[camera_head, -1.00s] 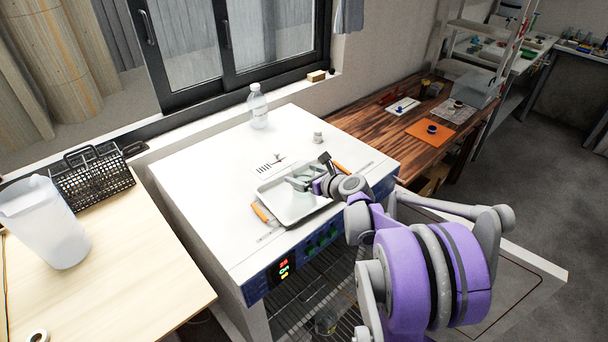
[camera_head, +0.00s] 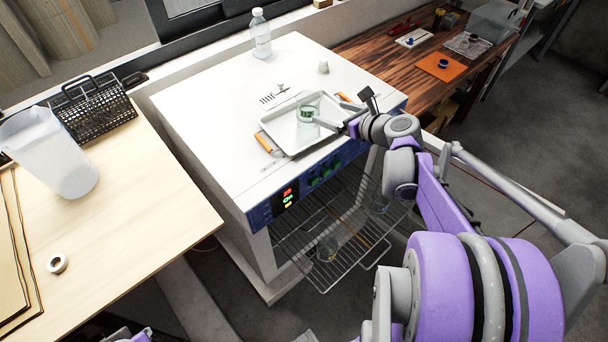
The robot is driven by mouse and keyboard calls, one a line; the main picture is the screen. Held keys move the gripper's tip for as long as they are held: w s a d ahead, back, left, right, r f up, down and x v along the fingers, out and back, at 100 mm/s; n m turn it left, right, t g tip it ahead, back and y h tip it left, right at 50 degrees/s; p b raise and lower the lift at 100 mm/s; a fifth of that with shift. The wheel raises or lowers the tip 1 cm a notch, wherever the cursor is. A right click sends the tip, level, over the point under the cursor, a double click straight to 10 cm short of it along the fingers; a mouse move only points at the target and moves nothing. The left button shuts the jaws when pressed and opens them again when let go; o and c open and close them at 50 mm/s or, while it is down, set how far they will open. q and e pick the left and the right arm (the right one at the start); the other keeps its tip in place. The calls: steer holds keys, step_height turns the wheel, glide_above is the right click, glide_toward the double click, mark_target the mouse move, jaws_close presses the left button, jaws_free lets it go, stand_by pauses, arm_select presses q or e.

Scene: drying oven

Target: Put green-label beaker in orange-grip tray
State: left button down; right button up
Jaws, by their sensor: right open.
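The green-label beaker (camera_head: 306,113) is clear glass with a green label and stands upright inside the orange-grip tray. The tray (camera_head: 286,143) is a shallow pale metal tray with orange grips at its left and right ends, lying on top of the white oven. My right gripper (camera_head: 331,121) is open just right of the beaker, low over the tray's right part. I cannot tell whether a fingertip still touches the glass.
The drying oven (camera_head: 200,105) is open below, with a pulled-out wire rack (camera_head: 345,262) and glassware (camera_head: 327,249) inside. A plastic bottle (camera_head: 261,35) and a small white container (camera_head: 323,67) stand on top. A wooden table with a pitcher (camera_head: 50,150) is left.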

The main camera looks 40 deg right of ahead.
steer(key=s+a+f+n+g+y, duration=0.1)
steer(key=s+a+f+n+g, duration=0.15)
steer(key=a+n, duration=0.6)
steer(key=s+a+f+n+g+y, duration=0.1)
steer(key=s+a+f+n+g, duration=0.15)
steer(key=a+n, duration=0.55)
steer(key=s+a+f+n+g+h, duration=0.1)
steer(key=s+a+f+n, duration=0.2)
steer(key=s+n, duration=0.3)
steer(key=s+a+f+n+g+h, duration=0.1)
steer(key=s+a+n, duration=0.5)
steer(key=n, duration=0.7)
steer(key=shift+f+g, duration=0.5)
steer(key=shift+f, duration=0.65)
steer(key=shift+a, duration=0.1)
